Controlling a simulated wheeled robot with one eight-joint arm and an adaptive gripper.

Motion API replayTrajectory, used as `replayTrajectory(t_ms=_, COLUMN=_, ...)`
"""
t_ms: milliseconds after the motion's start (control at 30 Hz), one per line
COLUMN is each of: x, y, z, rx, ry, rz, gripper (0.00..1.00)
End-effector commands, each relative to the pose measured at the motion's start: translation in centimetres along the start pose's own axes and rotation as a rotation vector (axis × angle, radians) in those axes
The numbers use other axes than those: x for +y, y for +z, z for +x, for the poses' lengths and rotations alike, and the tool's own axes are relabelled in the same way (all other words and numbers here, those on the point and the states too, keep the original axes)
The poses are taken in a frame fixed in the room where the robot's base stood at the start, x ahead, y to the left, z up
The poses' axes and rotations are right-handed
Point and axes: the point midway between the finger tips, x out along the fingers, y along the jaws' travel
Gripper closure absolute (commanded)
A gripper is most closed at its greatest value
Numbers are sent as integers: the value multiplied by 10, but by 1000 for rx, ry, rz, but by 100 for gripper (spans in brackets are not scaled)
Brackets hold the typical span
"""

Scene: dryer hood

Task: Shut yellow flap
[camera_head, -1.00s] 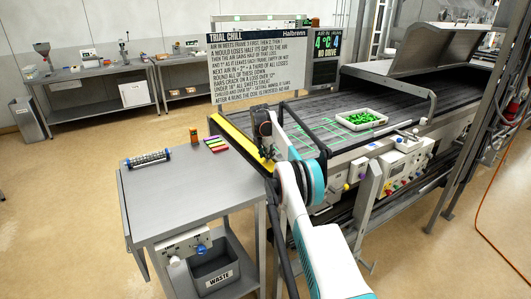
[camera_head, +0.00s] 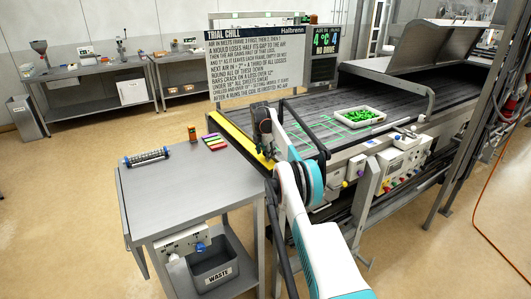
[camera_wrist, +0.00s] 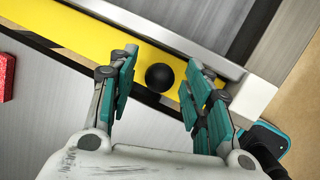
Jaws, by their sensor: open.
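The yellow flap (camera_head: 236,136) is a long strip along the near left end of the dark slatted conveyor. In the wrist view the flap (camera_wrist: 72,38) runs diagonally across the top, with a metal rail beyond it and black-and-yellow striped edging on the near side. A round black knob (camera_wrist: 159,77) stands out at the flap. My gripper (camera_wrist: 160,65) is open, with one teal finger on each side of the knob and visible gaps to it. In the head view my arm hides the flap's near end.
A grey side table (camera_head: 180,195) stands at left, holding a roller (camera_head: 147,157) and coloured bars (camera_head: 213,142). A white tray of green pieces (camera_head: 360,117) sits on the conveyor. A metal hood (camera_head: 435,48) is raised behind. A waste bin (camera_head: 213,268) is below the table.

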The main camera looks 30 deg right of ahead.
Motion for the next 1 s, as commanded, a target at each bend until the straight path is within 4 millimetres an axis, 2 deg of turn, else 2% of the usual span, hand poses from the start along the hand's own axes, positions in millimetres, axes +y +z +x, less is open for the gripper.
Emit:
replayTrajectory(t_ms=167, x=0, y=0, z=-4, rx=0, ry=0, rz=0, gripper=55)
replayTrajectory(t_ms=367, x=0, y=0, z=-23, rx=0, ry=0, rz=0, gripper=55)
replayTrajectory(t_ms=800, x=0, y=0, z=-98, rx=0, ry=0, rz=-1, gripper=55)
replayTrajectory(t_ms=1000, x=0, y=0, z=-117, rx=0, ry=0, rz=-1, gripper=55)
